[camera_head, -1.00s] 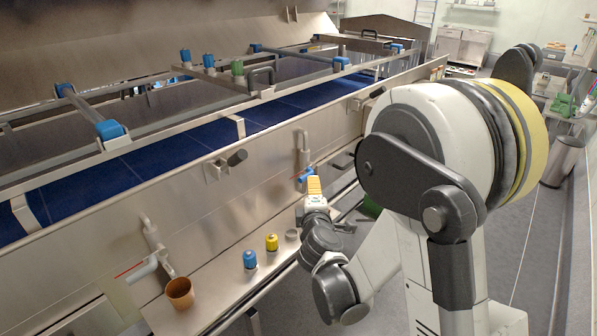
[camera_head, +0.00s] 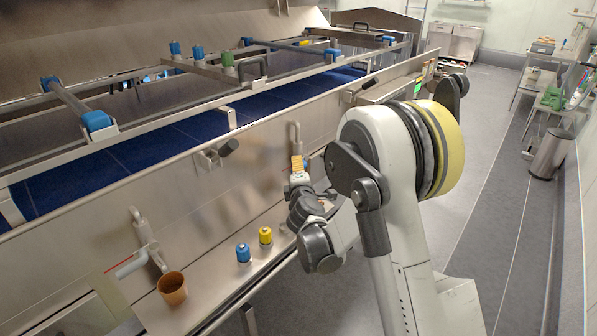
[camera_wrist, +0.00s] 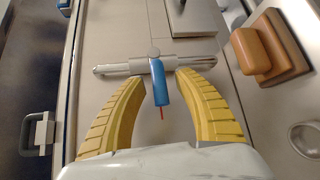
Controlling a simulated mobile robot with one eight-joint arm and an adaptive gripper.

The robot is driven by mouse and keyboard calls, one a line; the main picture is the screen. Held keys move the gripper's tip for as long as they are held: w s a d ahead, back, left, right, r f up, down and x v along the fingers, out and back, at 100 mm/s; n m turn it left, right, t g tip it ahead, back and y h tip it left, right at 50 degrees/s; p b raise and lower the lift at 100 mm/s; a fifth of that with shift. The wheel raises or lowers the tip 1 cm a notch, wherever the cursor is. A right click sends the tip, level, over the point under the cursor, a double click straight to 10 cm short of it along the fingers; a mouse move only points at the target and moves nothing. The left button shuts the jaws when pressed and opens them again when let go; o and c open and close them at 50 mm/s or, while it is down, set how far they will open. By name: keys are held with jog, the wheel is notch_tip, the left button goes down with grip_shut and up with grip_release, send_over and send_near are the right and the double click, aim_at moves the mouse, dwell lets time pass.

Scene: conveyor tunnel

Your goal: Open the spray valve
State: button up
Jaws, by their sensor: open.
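The spray valve's blue lever (camera_wrist: 158,84) shows in the wrist view, with a thin red tip. It hangs from a grey pipe fitting (camera_wrist: 115,70) on the metal side panel. My gripper (camera_wrist: 159,76) is open, with one yellow finger on either side of the lever in the picture. Neither finger visibly touches it, and the depth between them is hard to judge. In the head view my gripper (camera_head: 297,163) is close to the conveyor's side, below an upright pipe (camera_head: 295,133). A bit of blue (camera_head: 307,163) shows just beside it; the rest there is hidden by my gripper and arm.
A ledge runs below the panel with a brown cup (camera_head: 172,289), a blue-topped container (camera_head: 243,253) and a yellow-topped one (camera_head: 265,236). An orange-brown block (camera_wrist: 273,45) is right of the lever. Open floor (camera_head: 480,165) lies right.

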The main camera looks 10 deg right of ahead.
grip_shut()
